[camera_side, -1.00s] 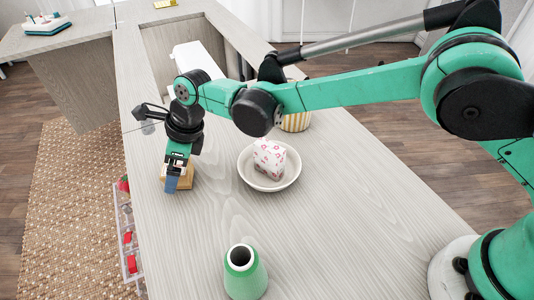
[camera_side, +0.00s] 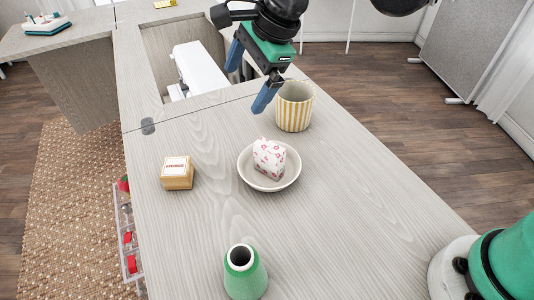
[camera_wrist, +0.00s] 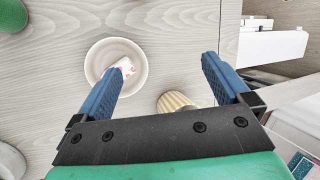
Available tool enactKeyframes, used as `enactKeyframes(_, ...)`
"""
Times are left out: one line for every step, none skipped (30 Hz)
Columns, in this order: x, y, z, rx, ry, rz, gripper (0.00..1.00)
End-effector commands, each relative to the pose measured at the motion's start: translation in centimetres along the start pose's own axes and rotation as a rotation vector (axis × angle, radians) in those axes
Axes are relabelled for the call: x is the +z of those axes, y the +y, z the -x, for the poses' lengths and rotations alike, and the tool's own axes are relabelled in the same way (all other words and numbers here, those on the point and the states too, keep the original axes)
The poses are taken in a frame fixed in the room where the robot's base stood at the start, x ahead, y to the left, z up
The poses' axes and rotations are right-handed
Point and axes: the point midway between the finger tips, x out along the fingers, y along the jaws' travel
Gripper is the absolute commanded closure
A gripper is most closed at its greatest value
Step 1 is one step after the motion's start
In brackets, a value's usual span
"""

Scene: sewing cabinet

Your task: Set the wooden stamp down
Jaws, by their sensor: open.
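The wooden stamp (camera_side: 177,173) is a small tan block with a white label with red lettering on top. It rests flat on the table near the left edge, and nothing touches it. My gripper (camera_side: 249,77) is raised above the table, up and to the right of the stamp, with its blue fingers wide apart and empty. In the wrist view my gripper (camera_wrist: 160,78) is also open with nothing between the fingers. The stamp does not show in the wrist view.
A white bowl (camera_side: 289,178) holds a pink-patterned white block (camera_side: 268,157). A yellow-striped cup (camera_side: 294,106) stands behind it. A green cone spool (camera_side: 245,275) is at the front. A white machine (camera_side: 200,69) sits in the cabinet recess.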

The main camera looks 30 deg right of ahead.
Motion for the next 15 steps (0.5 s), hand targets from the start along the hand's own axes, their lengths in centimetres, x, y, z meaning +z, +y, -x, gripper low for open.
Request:
enactKeyframes(-2.3, 0.8, 1.6, -0.034, 0.03, 0.128, 0.03)
enactKeyframes(-3.5, 1.4, 2.4, -0.05, 0.05, 0.221, 0.03)
enactKeyframes(-5.0, 2.2, 3.4, -0.07, 0.081, 0.346, 0.03)
enactKeyframes(-6.2, 3.0, 4.0, -0.081, 0.107, 0.438, 0.03)
enactKeyframes(-7.3, 3.7, 4.6, -0.09, 0.134, 0.532, 0.03)
enactKeyframes(-8.7, 4.8, 5.2, -0.096, 0.173, 0.656, 0.03)
enactKeyframes(-9.7, 5.7, 5.7, -0.098, 0.204, 0.746, 0.03)
enactKeyframes(-10.6, 6.5, 6.0, -0.095, 0.233, 0.834, 0.03)
enactKeyframes(-11.7, 7.7, 6.3, -0.089, 0.274, 0.947, 0.03)
enactKeyframes(-12.5, 8.5, 6.5, -0.081, 0.301, 1.025, 0.03)
enactKeyframes(-13.2, 9.2, 6.6, -0.071, 0.327, 1.099, 0.03)
enactKeyframes(-14.0, 10.2, 6.7, -0.056, 0.361, 1.187, 0.03)
enactKeyframes(-14.5, 10.8, 6.7, -0.043, 0.381, 1.247, 0.03)
enactKeyframes(-14.9, 11.3, 6.7, -0.031, 0.4, 1.299, 0.03)
enactKeyframes(-15.4, 11.9, 6.6, -0.017, 0.421, 1.358, 0.03)
